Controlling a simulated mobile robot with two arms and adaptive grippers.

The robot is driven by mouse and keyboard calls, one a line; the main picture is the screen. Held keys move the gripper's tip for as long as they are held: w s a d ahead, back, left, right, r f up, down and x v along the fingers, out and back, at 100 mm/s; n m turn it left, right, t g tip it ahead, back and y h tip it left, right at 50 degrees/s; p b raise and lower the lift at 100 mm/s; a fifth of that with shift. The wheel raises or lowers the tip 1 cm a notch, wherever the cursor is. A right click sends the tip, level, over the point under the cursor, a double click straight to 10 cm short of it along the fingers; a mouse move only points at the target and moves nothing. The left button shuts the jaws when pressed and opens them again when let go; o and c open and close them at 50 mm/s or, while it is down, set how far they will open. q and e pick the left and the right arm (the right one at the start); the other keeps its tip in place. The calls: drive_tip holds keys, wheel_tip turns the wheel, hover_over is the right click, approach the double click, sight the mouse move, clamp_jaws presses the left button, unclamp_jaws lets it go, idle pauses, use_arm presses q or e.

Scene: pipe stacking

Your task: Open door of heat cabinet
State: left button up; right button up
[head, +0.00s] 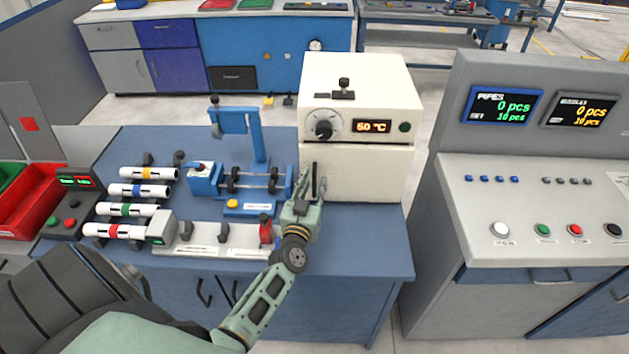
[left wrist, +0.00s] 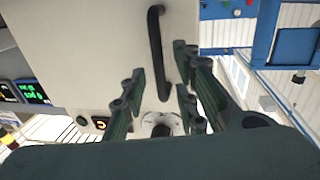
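The heat cabinet (head: 356,85) is a cream box at the back right of the blue workbench, with a dial and an orange temperature display on its upper front. Its door (head: 368,172) is the plain lower front and looks closed. A dark upright bar handle (head: 314,178) sits on the door's left side; it also shows in the left wrist view (left wrist: 156,48). My left gripper (head: 307,188) is open in front of the door. In the left wrist view its fingers (left wrist: 160,85) lie on either side of the handle's lower part. Contact cannot be told. My right gripper is not in view.
Left of the cabinet stand a blue fixture (head: 245,178) and a rack of white pipes with coloured bands (head: 140,190). A grey holder (head: 220,240) with a red clamp lies near the bench's front. A grey control console (head: 540,210) stands at right, across a narrow gap.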

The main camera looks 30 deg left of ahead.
use_arm(q)
drive_tip(key=shift+w+a, duration=0.3)
drive_tip(key=shift+w, duration=0.35)
clamp_jaws()
